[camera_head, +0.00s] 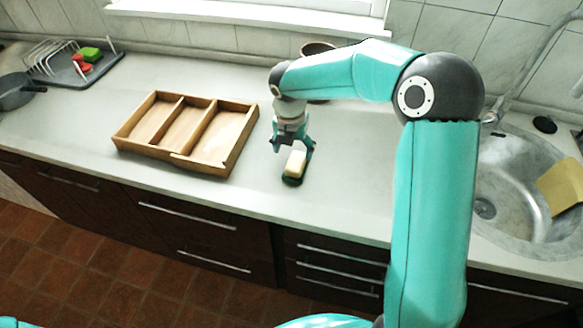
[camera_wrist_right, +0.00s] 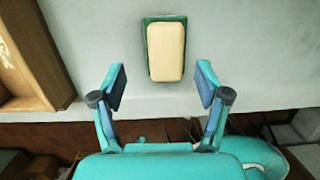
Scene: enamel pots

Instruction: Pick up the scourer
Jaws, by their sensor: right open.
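A cream block with rounded corners on a dark green base, which I take for the scourer (camera_head: 296,164), lies on the counter near its front edge. It also shows in the right wrist view (camera_wrist_right: 166,50), upright in the picture, with green visible along its left side and top. My right gripper (camera_head: 293,150) is open and empty, pointing down just behind and above the block. In the wrist view its fingertips (camera_wrist_right: 161,82) are spread wider than the block, whose lower end lies close to the gap between them. My left gripper is not in view.
A wooden tray with compartments (camera_head: 246,128) lies to the left of the block. A brown pot (camera_head: 318,47) stands behind my right arm. The sink (camera_head: 487,185) with a yellow cloth (camera_head: 562,185) is at the right. A dish rack (camera_head: 52,55) is far left. The counter around the block is clear.

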